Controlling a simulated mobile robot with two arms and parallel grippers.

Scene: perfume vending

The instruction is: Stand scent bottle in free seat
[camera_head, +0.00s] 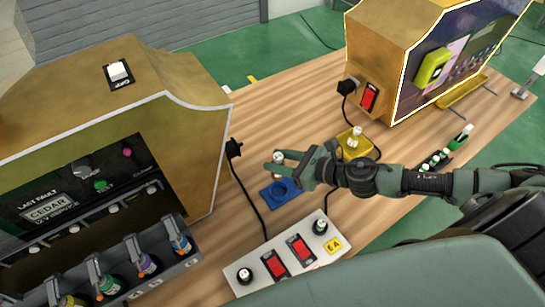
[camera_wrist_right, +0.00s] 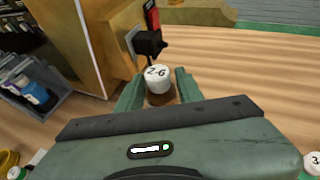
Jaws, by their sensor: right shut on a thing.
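My right gripper (camera_head: 284,163) reaches in from the right over the wooden table and is shut on a scent bottle (camera_head: 278,157). In the right wrist view the bottle (camera_wrist_right: 158,78) stands roughly upright between the fingers, with a white cap marked "2-6" and a brown body. A blue holder (camera_head: 280,193) with a round ring lies on the table just below and in front of the gripper. Whether the bottle's base touches anything is hidden. A dark rack (camera_head: 165,268) at lower left holds several bottles with coloured labels. My left gripper is not in view.
A gold vending machine (camera_head: 150,80) stands at left, another (camera_head: 390,40) at back right. A yellow tray (camera_head: 364,151) holds a white-capped item. A white switch box (camera_head: 287,254) lies in front. Black cables cross the table.

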